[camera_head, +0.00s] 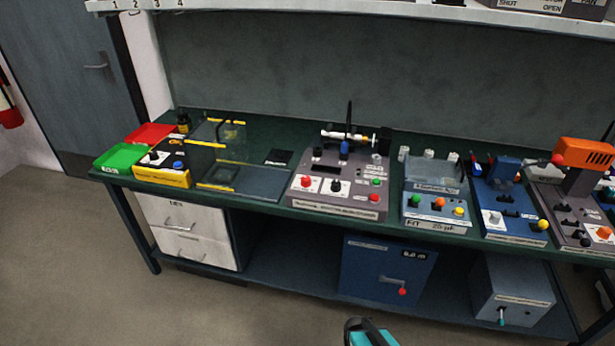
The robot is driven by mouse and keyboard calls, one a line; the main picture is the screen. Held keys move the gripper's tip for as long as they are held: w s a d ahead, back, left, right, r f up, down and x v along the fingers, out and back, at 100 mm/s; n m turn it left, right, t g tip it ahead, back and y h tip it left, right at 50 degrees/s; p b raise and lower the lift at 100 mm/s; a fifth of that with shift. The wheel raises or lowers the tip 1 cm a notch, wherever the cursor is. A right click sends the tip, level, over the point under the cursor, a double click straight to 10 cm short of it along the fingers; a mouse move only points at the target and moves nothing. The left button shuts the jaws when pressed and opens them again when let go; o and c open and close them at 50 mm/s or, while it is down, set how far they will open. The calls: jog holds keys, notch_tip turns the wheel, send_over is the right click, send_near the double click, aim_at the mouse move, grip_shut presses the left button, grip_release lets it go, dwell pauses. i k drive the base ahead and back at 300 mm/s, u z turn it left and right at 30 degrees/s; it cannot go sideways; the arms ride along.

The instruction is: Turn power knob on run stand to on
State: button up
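Several control stands stand along the green bench; their small labels are too blurred to read, so I cannot tell which is the run stand. A yellow and black box (164,175) at the left has a black knob (153,156) on a white plate and a blue button. A grey stand (336,206) in the middle has a black knob (336,186) on a white plate, a red button and a green button. Knob positions are too small to read. A teal and black part of me, likely my gripper (368,333), shows at the bottom edge, well apart from the bench; its fingers are unclear.
Red (150,134) and green (118,156) trays lie at the bench's left end. A clear enclosure (222,160) stands beside the yellow box. Blue and grey stands fill the right side. Drawers (185,228) and a blue cabinet (385,272) sit below. The floor in front is clear.

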aim_at(306, 182)
jog(key=z, duration=0.5)
jog(key=k, duration=1.4)
jog(key=u, duration=0.5)
jog(key=i, duration=1)
jog(key=z, duration=0.05)
